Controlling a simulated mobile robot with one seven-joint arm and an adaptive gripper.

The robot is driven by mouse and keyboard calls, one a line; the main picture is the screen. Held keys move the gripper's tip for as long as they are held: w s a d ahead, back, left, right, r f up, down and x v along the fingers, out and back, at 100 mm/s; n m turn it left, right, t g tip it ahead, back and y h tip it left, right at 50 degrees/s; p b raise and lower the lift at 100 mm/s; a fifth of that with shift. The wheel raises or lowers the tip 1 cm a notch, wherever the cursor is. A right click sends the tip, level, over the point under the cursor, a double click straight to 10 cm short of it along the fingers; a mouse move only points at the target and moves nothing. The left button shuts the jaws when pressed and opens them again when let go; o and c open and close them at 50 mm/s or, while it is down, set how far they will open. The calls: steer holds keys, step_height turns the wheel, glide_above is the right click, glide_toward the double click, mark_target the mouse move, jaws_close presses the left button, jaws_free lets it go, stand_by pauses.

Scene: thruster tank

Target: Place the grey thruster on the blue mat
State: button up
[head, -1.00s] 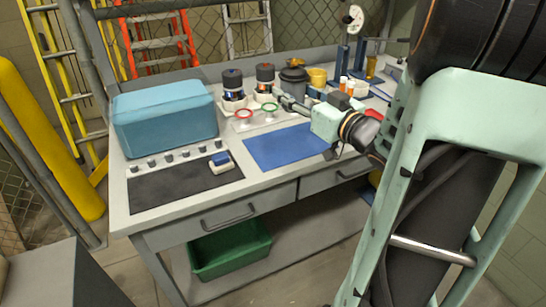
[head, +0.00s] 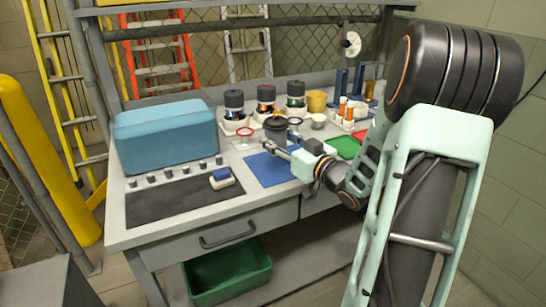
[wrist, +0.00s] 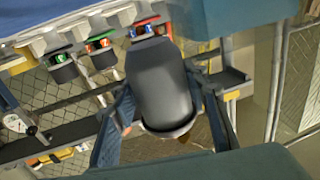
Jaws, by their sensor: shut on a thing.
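The grey thruster (head: 275,130) is dark grey and is held by my gripper (head: 272,146) above the far edge of the blue mat (head: 266,172). In the wrist view the grey thruster (wrist: 163,85) fills the middle, between the two fingers of my gripper (wrist: 165,128). It looks clear of the table; the gap to the mat cannot be judged. My gripper and forearm cover the right part of the mat.
Three banded thrusters stand at the back, with blue (head: 234,103), red (head: 267,99) and green (head: 296,97) bands. A red ring (head: 245,131) lies near them.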

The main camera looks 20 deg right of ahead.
steer(key=shift+w+f, duration=1.05)
steer(key=shift+f, duration=0.15)
steer(key=shift+w+f+b, duration=0.15)
steer(key=shift+f+b, duration=0.6)
steer(key=shift+f, duration=0.9)
steer(key=shift+f, duration=0.15)
steer(key=o, duration=1.4)
steer(key=shift+r, duration=0.2)
steer(key=p+v, duration=0.1)
steer(key=v, duration=1.1)
